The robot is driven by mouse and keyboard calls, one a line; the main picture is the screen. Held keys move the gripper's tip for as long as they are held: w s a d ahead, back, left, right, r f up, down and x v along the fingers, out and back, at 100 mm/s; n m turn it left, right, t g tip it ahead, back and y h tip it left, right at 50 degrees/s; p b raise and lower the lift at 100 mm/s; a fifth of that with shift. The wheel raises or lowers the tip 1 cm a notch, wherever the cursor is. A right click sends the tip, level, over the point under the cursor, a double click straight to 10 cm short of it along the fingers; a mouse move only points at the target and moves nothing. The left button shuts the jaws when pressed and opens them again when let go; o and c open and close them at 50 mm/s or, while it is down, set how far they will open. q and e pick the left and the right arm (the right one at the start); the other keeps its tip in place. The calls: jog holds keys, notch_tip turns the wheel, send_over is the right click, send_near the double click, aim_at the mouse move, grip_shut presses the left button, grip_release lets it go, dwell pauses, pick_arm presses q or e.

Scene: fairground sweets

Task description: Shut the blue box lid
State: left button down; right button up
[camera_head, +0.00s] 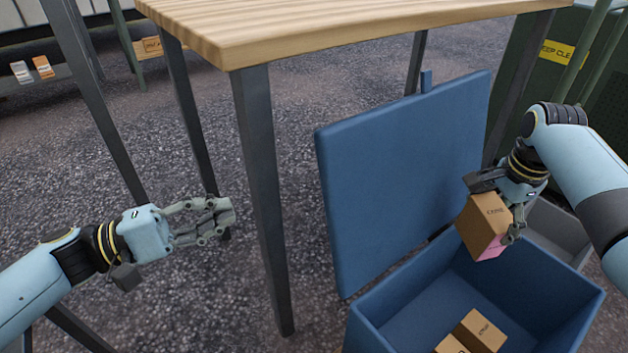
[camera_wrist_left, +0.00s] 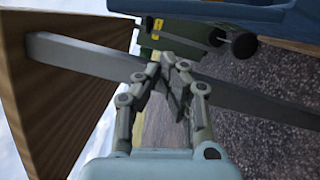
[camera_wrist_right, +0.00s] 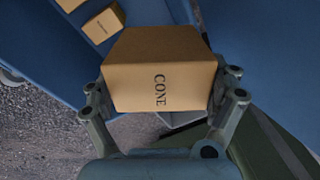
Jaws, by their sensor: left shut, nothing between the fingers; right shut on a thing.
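The blue box (camera_head: 400,300) stands on the ground at the lower right, with its blue lid (camera_head: 400,170) raised upright at the back, so it is open. A small tab (camera_head: 426,81) sticks up from the lid's top edge. Two small brown cartons (camera_head: 479,331) lie inside on the floor. My right gripper (camera_head: 512,222) is shut on a brown carton (camera_head: 482,228) with a pink patch, held above the box opening. In the right wrist view this carton (camera_wrist_right: 160,80) reads "CONE". My left gripper (camera_head: 225,212) is shut and empty, left of the table leg, well away from the lid.
A wooden table (camera_head: 330,30) with dark legs stands behind and left of the box; one leg (camera_head: 262,200) is between my left gripper and the lid. A grey bin (camera_head: 560,232) sits right of the box. A dark green unit (camera_head: 535,75) stands at the back right.

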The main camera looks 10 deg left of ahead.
jog(key=shift+s+f+b, duration=0.15)
jog(key=shift+f+b, duration=0.35)
jog(key=shift+f, duration=0.35)
pick_arm(q)
jog(key=x, duration=1.4)
jog(key=shift+d, duration=0.15)
jog(key=shift+r, duration=0.1)
pick_arm(e)
jog(key=shift+s+d, duration=0.1)
